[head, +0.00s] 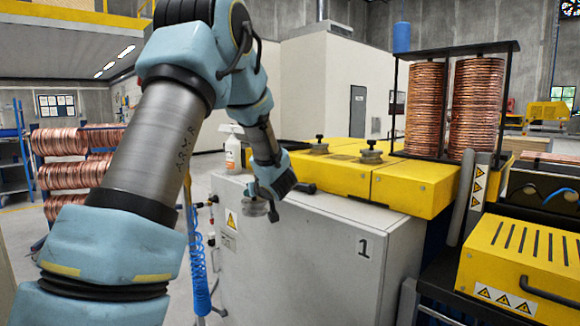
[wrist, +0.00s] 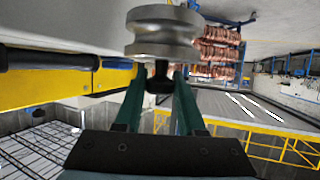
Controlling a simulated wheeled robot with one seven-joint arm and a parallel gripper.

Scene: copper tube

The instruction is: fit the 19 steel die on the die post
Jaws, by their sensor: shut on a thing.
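My gripper (wrist: 158,80) has its two green fingers shut on the black knob (wrist: 159,76) of a grooved steel die (wrist: 163,35) in the wrist view. In the head view my gripper hangs in front of the white cabinet's left edge, and the die (head: 256,208) shows small beneath it, clear of any surface. No number can be read on it. Two more steel pieces with black knobs, one at left (head: 318,146) and one at right (head: 371,153), sit on the yellow blocks, beyond and right of my gripper. I cannot make out the die post.
The white cabinet (head: 310,265) marked 1 carries the yellow blocks (head: 415,182). A black handle (head: 304,187) lies near my gripper. A spray bottle (head: 233,153) stands behind my arm. Copper coils (head: 425,100) stand in a rack at right. A blue coiled hose (head: 200,275) hangs at left.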

